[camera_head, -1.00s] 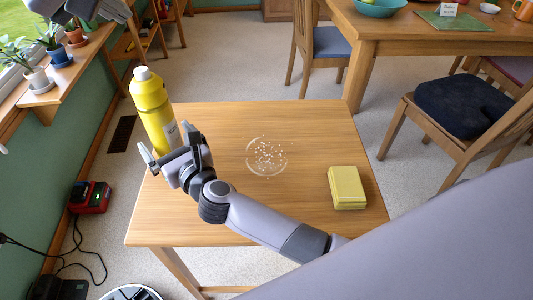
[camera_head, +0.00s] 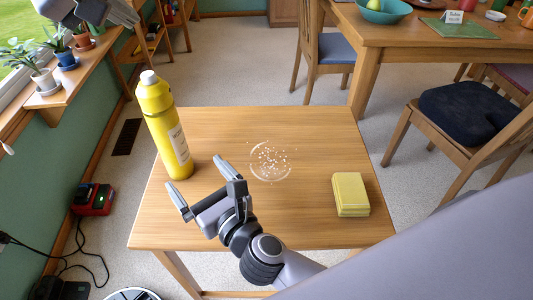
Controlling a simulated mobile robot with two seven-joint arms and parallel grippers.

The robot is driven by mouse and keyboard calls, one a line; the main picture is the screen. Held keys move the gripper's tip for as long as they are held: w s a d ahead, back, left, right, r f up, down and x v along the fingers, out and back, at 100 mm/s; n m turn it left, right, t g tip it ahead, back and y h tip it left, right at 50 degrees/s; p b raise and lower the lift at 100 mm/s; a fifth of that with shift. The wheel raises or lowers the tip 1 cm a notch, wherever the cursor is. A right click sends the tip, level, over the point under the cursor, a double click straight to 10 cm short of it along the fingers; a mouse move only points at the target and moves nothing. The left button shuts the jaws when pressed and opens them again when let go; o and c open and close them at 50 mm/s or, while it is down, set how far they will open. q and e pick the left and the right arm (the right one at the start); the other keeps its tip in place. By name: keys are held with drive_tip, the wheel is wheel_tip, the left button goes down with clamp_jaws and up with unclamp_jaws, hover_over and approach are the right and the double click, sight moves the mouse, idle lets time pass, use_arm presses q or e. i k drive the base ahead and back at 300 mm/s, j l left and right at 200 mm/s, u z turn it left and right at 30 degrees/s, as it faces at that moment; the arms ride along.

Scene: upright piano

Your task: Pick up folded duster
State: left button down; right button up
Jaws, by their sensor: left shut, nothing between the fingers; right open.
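The folded duster (camera_head: 350,194) is a yellow, layered rectangle lying flat at the right side of the small wooden table (camera_head: 310,130). My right gripper (camera_head: 199,180) is open and empty over the left front part of the table, well to the left of the duster and apart from it. Its fingers point away towards the back left, near the foot of the yellow bottle. My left gripper (camera_head: 128,8) is partly in view at the top left corner, shut and far from the table.
A ring with white crumbs (camera_head: 270,161) marks the middle. A dining table (camera_head: 420,38) and a chair with a dark cushion (camera_head: 466,112) stand behind and right.

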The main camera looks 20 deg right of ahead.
sight(351, 195)
drive_tip(key=k+l, duration=0.2)
drive_tip(key=k, duration=0.3)
drive_tip(key=k+l, duration=0.2)
drive_tip(key=k, duration=0.25)
drive_tip(key=k+l, duration=0.2)
drive_tip(key=k, duration=0.3)
